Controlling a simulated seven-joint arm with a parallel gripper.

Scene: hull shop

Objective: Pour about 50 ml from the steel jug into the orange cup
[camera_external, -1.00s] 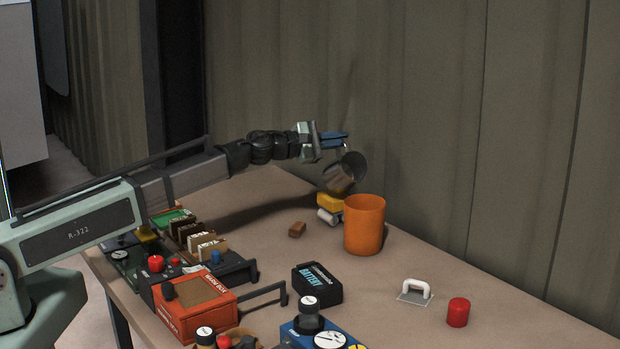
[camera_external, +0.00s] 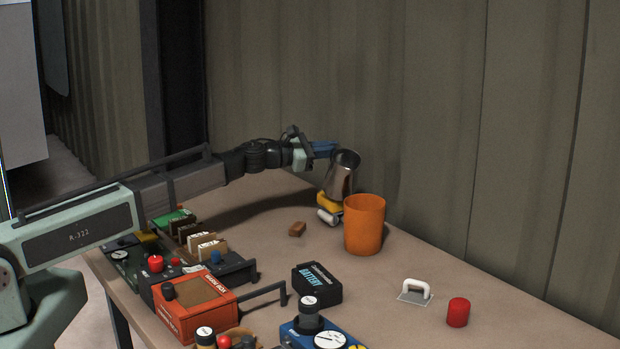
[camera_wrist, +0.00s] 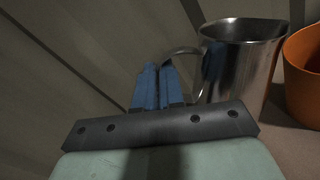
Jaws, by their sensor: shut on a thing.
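The steel jug (camera_external: 341,178) is held up behind and left of the orange cup (camera_external: 364,226), with its rim a little above the cup's rim. It is near upright with a slight tilt. My gripper (camera_external: 331,149) is shut on the jug's handle, from the left. In the wrist view the blue fingers of my gripper (camera_wrist: 158,88) close on the handle of the jug (camera_wrist: 238,62), and the orange cup (camera_wrist: 303,78) stands just right of it. The contents of jug and cup cannot be made out.
A yellow and white object (camera_external: 329,209) lies below the jug. A brown block (camera_external: 297,229), a black battery (camera_external: 317,284), a white handle (camera_external: 416,291) and a red cylinder (camera_external: 458,312) stand on the table. An orange box (camera_external: 195,307) and other devices fill the front left. A corrugated wall closes the back.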

